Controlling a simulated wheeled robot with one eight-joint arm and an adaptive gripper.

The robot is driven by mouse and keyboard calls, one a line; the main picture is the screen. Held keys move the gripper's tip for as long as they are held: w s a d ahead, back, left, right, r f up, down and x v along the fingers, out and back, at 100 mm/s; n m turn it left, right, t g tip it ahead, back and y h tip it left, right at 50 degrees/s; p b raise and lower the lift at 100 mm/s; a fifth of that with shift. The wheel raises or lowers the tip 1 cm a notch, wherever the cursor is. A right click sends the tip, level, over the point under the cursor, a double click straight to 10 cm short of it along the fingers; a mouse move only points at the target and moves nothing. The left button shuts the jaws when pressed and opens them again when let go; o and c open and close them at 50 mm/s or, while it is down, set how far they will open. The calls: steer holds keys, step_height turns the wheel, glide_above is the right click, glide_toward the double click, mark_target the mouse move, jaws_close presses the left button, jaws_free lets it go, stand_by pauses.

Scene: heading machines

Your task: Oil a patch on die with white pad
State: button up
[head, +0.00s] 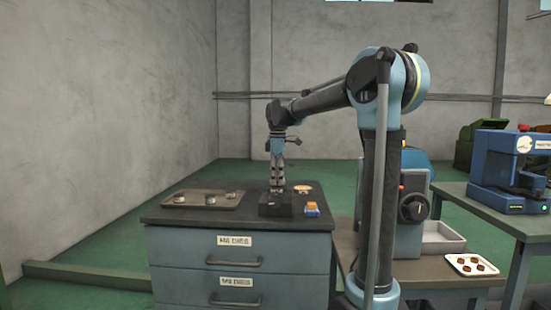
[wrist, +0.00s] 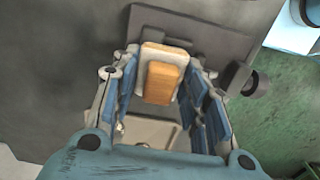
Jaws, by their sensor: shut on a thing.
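My gripper (head: 277,190) points down over a black block (head: 275,209) on the dark cabinet top. In the wrist view my gripper (wrist: 162,55) has its blue-lined fingers on both sides of the white pad (wrist: 147,78), which has an orange wooden grip (wrist: 165,82), and is shut on it. A dark flat plate (wrist: 225,28) shows beyond the pad in the wrist view. Whether the pad touches anything beneath cannot be told. In the head view the pad is hidden at the fingertips. A tray (head: 178,206) at the left holds several small metal dies (head: 210,199).
A small orange and blue object (head: 312,209) lies right of the block, and a small round item (head: 303,188) lies behind it. The cabinet (head: 240,270) has labelled drawers. A lower table at the right holds a white tray (head: 472,271) with brown pieces. The cabinet top's front left is clear.

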steer(key=r, duration=0.2)
steer(key=shift+d+r, duration=0.3)
steer(key=shift+a+r, duration=0.2)
steer(key=shift+r, duration=0.35)
steer(key=shift+a+r, duration=0.15)
steer(key=shift+r, duration=2.15)
